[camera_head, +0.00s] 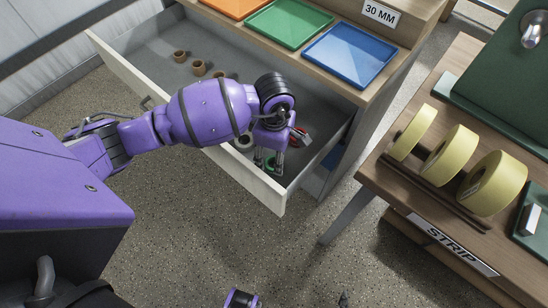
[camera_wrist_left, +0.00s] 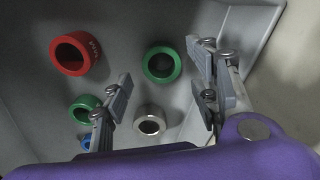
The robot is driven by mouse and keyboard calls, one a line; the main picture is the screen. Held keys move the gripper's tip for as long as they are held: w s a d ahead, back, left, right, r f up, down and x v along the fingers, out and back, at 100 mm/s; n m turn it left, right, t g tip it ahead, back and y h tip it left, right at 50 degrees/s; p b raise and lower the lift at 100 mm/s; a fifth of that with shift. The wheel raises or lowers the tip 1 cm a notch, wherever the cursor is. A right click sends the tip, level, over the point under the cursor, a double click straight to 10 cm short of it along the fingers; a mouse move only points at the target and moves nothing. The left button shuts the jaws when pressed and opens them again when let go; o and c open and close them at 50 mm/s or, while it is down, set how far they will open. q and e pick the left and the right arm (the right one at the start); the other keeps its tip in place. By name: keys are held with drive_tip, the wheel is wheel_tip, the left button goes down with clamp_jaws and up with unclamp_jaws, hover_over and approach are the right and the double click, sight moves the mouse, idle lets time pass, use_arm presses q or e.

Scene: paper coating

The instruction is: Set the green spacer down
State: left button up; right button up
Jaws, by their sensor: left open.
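A green spacer ring (camera_wrist_left: 148,68) sits on the grey drawer floor, between and just beyond the spread fingers of my left gripper (camera_wrist_left: 166,62) in the left wrist view. No finger visibly grips it. In the head view this green spacer (camera_head: 270,163) shows low in the open drawer, between the fingertips of my left gripper (camera_head: 268,167). The left gripper is open and points down into the drawer. A second green ring (camera_wrist_left: 77,104) lies to the left in the wrist view. My right gripper is not clearly visible.
A red ring (camera_wrist_left: 80,69), a silver ring (camera_wrist_left: 150,133) and a partly hidden blue ring (camera_wrist_left: 87,145) lie nearby. Several brown rings (camera_head: 198,68) stand farther back. The drawer front (camera_head: 262,188) is close by. A blue tray (camera_head: 350,55) sits above.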

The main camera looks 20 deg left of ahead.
use_arm(q)
wheel_tip(320, 180, up, 8)
drive_tip(key=shift+r, duration=0.25)
